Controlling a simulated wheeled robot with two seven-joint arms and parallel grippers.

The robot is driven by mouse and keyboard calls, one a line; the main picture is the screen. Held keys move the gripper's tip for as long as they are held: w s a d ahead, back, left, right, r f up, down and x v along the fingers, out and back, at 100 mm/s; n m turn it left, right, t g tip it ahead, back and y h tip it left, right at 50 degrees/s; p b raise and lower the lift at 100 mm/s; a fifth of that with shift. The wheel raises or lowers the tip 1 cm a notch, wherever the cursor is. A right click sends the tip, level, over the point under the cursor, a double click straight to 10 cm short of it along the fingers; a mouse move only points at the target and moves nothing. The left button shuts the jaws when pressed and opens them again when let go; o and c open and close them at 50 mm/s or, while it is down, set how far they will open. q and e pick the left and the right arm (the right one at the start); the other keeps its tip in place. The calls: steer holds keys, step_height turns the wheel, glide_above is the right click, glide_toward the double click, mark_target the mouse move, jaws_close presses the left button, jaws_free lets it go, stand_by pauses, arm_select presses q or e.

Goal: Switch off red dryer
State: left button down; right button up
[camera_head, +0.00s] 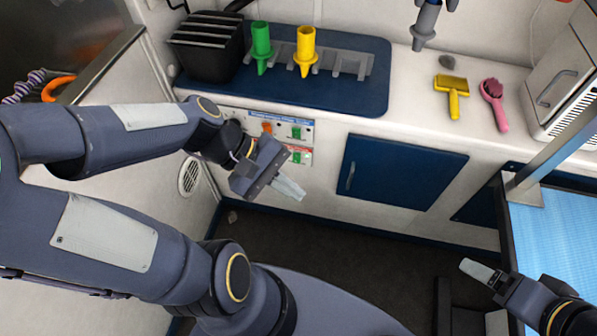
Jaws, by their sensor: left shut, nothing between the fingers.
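My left gripper (290,189) is shut and empty, in front of the cabinet face just below the switch panels. A panel with a blue label strip (265,116) has an orange round part (267,127) and a green switch (297,132). Below it, a panel with a red label (303,149) has a green switch (296,157); the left gripper and wrist hide its left part. I cannot make out a red dryer. My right gripper (480,270) is at the lower right, near the blue-topped table; its jaw opening is unclear.
A blue mat (340,93) on the counter holds a black ribbed box (207,50) and a rack with green (261,45) and yellow (305,48) nozzles. A yellow brush (452,90) and pink brush (494,103) lie right. The blue-topped table (555,240) stands right. Dark floor shows between.

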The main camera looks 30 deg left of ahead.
arm_select(q)
steer(key=w+a+f+n+t+b, duration=0.3)
steer(key=w+f+n+t+b, duration=0.1)
steer(key=f+n, duration=0.5)
steer(key=w+a+f+n+t+b, duration=0.4)
steer(key=f+n+b, duration=0.3)
steer(key=f+n, duration=0.3)
steer(key=w+a+f+n+t+b, duration=0.3)
steer(key=w+f+n+t+b, duration=0.1)
steer(key=f+n, duration=0.6)
step_height(320, 180, down, 2)
steer(key=shift+w+a+t+b, duration=0.2)
steer(key=shift+w+t+b, duration=0.25)
steer(key=shift+b, duration=0.4)
arm_select(e)
step_height(320, 180, down, 19)
steer(key=d, duration=0.1)
arm_select(q)
steer(key=shift+w, duration=0.1)
steer(key=b, duration=0.2)
glide_toward(297, 158)
steer(key=w+d+f, duration=0.2)
steer(key=w+d, duration=0.1)
steer(key=d, duration=0.2)
steer(key=shift+w, duration=0.4)
arm_select(e)
steer(key=shift+f, duration=1.05)
